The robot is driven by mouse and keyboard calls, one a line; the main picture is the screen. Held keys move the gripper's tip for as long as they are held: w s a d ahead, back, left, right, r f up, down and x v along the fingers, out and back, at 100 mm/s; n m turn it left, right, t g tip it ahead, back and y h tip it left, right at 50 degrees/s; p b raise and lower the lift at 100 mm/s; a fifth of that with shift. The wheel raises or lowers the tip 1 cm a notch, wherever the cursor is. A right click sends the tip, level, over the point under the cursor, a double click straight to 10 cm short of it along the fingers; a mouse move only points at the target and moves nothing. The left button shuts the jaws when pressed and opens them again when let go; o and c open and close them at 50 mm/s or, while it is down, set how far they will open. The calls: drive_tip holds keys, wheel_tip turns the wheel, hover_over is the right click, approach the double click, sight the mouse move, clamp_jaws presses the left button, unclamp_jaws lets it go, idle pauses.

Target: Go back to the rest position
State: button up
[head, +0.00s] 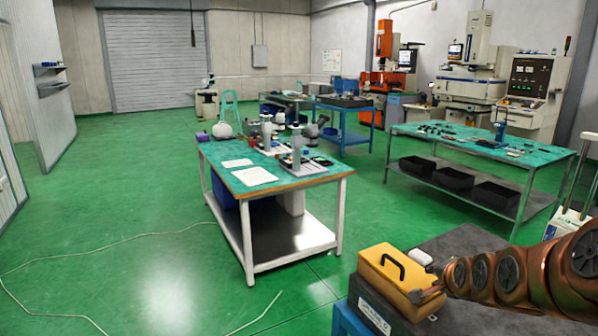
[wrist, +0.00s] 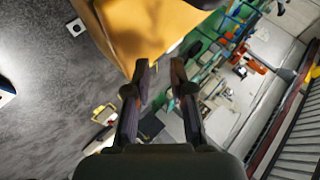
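My copper-coloured arm reaches in from the lower right of the head view. My gripper (head: 424,296) is beside the right side of a yellow case (head: 385,278) with a black handle. In the wrist view, the two dark fingers of my gripper (wrist: 160,68) stand apart with nothing held between them. The yellow case (wrist: 150,28) fills the top of that view, just beyond the fingertips. I cannot tell whether the fingers touch it.
The case sits on a dark grey-topped table (head: 462,246); a small white object (head: 420,257) lies behind it. A green-topped workbench (head: 270,180) stands at the centre, another (head: 480,146) at the right. A thin cable (head: 110,244) crosses the open green floor at left.

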drive_tip(key=s+a+f+n+g+y+b, duration=0.1)
drive_tip(key=s+a+f+n+g, duration=0.25)
drive_tip(key=s, duration=0.55)
drive_tip(key=s+a+f+n+g, duration=0.1)
drive_tip(key=s+a+n+g, duration=0.25)
drive_tip(key=s+a, duration=0.4)
drive_tip(key=s+a+n+g+b, duration=0.1)
drive_tip(key=s+a+n+g, duration=0.2)
drive_tip(key=s, duration=0.8)
drive_tip(key=s+a+n+g+b, duration=0.15)
drive_tip(key=s+n, duration=0.25)
drive_tip(key=s, duration=0.8)
wheel_tip(320, 180, up, 12)
drive_tip(key=p, duration=1.4)
drive_tip(key=shift+w+d+r+g, duration=0.25)
drive_tip(key=shift+w+d+g, duration=0.05)
drive_tip(key=shift+d+g, duration=0.05)
